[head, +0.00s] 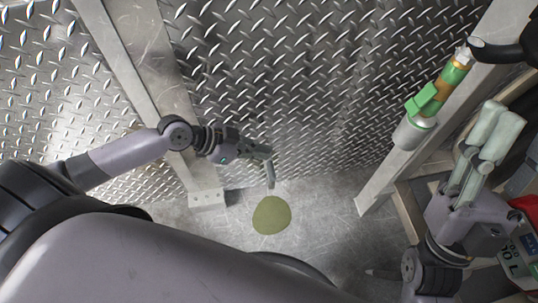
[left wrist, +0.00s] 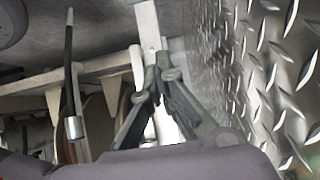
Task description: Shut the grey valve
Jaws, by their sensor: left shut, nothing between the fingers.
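I cannot make out a grey valve for certain in either view. A fitting with a green lever (head: 425,101), an orange band and a grey lower end hangs at the right of the head view. My left gripper (head: 270,182) is shut and empty above the floor, well left of that fitting. In the left wrist view its fingers (left wrist: 156,82) meet at the tips. My right gripper (head: 485,130) is at the right edge, beside and below the fitting; its pale fingers are seen from an angle that hides whether they are apart.
An olive round patch (head: 271,215) lies on the grey floor (head: 325,220). Diamond-plate wall (head: 300,70) fills the back, with metal posts (head: 118,60) at left and right. In the left wrist view a dark hose with a metal collar (left wrist: 74,127) hangs before a reel (left wrist: 100,122).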

